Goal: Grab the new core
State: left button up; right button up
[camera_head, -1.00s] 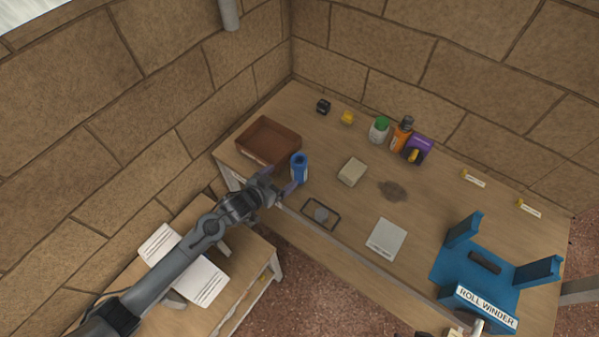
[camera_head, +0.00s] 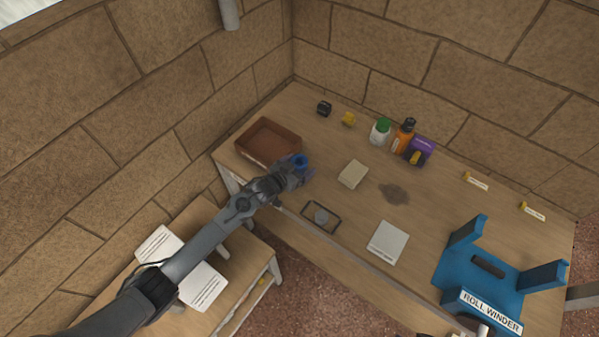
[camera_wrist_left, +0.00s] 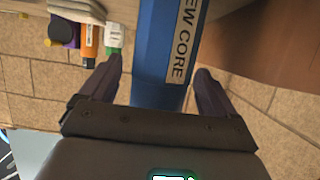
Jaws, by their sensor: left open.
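The new core is a blue upright cylinder (camera_head: 300,161) on the table, beside the brown tray. In the left wrist view the blue core (camera_wrist_left: 158,60) carries a label reading "EW CORE", the rest cut off. My left gripper (camera_head: 298,174) is at the core and hides most of it in the head view. In the left wrist view my left gripper (camera_wrist_left: 160,88) is open, with one finger on each side of the core and a gap showing beside each finger. My right gripper is not in view.
The brown tray (camera_head: 243,150) stands close to the left of the core. A beige block (camera_head: 353,174) and a small wire frame (camera_head: 306,218) lie nearby. Several bottles stand at the back. The blue roll winder (camera_head: 452,270) is at the right.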

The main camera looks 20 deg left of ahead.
pick_arm(q)
jog(key=shift+w+f, duration=0.1)
jog(key=shift+w, duration=0.05)
jog(key=shift+c, duration=0.2)
jog(key=c, duration=1.1)
jog(key=shift+o, duration=0.2)
